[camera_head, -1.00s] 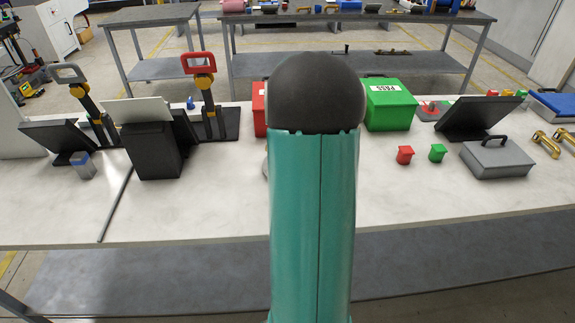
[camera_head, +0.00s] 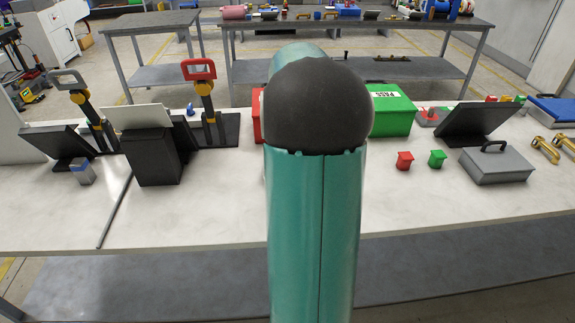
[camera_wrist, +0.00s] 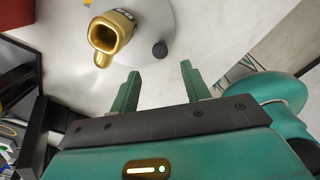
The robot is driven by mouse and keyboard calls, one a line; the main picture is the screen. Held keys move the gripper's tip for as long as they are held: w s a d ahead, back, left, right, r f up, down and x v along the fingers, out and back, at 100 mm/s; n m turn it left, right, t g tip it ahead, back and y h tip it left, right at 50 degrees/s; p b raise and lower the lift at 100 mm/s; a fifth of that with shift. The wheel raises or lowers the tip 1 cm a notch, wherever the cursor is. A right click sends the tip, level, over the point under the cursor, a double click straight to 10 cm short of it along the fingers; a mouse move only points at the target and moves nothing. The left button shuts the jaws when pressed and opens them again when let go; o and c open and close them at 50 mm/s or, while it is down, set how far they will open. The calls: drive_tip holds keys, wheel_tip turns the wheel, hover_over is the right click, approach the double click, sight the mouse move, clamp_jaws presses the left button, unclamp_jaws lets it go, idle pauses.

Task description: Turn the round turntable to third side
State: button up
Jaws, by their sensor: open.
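The round turntable (camera_wrist: 153,22) is a light grey disc at the top of the wrist view. A gold hollow fitting (camera_wrist: 108,34) with a label sits on it. A black knob (camera_wrist: 160,49) stands near the disc's rim, on the side towards my gripper. My gripper (camera_wrist: 160,82) is open and empty, with its two green fingers below the knob in the picture and apart from it. In the head view my arm hides the turntable and the gripper.
A red box (camera_head: 257,115) and a green PASS box (camera_head: 394,112) stand behind my arm. Small red (camera_head: 404,161) and green (camera_head: 437,159) blocks and a grey case (camera_head: 494,165) lie to the right. Toggle clamps (camera_head: 205,100) and a black stand (camera_head: 150,155) are to the left.

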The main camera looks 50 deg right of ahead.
wheel_tip(320, 180, up, 6)
idle(0.7)
